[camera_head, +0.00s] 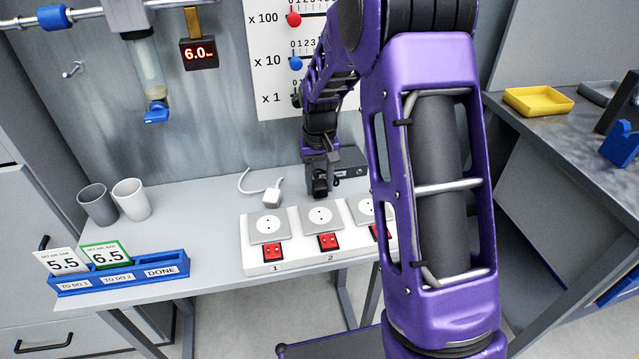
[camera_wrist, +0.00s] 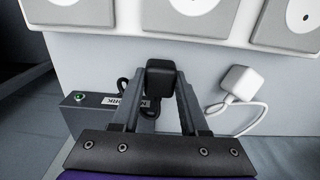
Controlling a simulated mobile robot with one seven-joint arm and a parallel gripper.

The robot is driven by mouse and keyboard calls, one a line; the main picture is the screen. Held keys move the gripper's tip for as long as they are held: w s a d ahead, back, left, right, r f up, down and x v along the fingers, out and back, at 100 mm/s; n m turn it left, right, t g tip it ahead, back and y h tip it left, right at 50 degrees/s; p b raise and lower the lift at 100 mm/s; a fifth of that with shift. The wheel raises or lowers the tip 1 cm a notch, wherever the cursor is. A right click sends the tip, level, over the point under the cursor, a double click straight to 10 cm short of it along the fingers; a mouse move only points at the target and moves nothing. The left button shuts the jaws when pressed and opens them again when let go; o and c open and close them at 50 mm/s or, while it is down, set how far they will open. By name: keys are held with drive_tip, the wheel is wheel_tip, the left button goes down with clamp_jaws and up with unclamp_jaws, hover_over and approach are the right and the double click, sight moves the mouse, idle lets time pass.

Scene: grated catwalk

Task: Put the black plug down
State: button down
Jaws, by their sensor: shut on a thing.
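The black plug (camera_wrist: 161,80) is between the two fingers of my gripper (camera_wrist: 160,92) in the wrist view. In the head view my gripper (camera_head: 320,188) is over the table behind the socket strip (camera_head: 290,262), with the dark plug at its tips. A black cable shows beside the fingers in the wrist view, by the dark box (camera_wrist: 88,112). I cannot tell whether the plug touches the tabletop.
A white plug (camera_head: 272,194) with a white cord lies left of my gripper. The dark box (camera_head: 349,172) stands close behind it. Two cups (camera_head: 132,199) and a blue card holder (camera_head: 120,276) are at the left. The table between cups and strip is clear.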

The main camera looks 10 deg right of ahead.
sight(319, 183)
drive_tip(key=shift+s+f+b, duration=0.1)
drive_tip(key=shift+f+b, duration=0.2)
drive_tip(key=shift+f, duration=0.4)
drive_tip(key=shift+c, duration=2.1)
unclamp_jaws()
drive_tip(key=shift+r, duration=0.1)
wheel_tip(319, 183, up, 13)
drive_tip(key=p, duration=0.2)
drive_tip(key=shift+p, duration=0.4)
drive_tip(key=shift+r, duration=0.2)
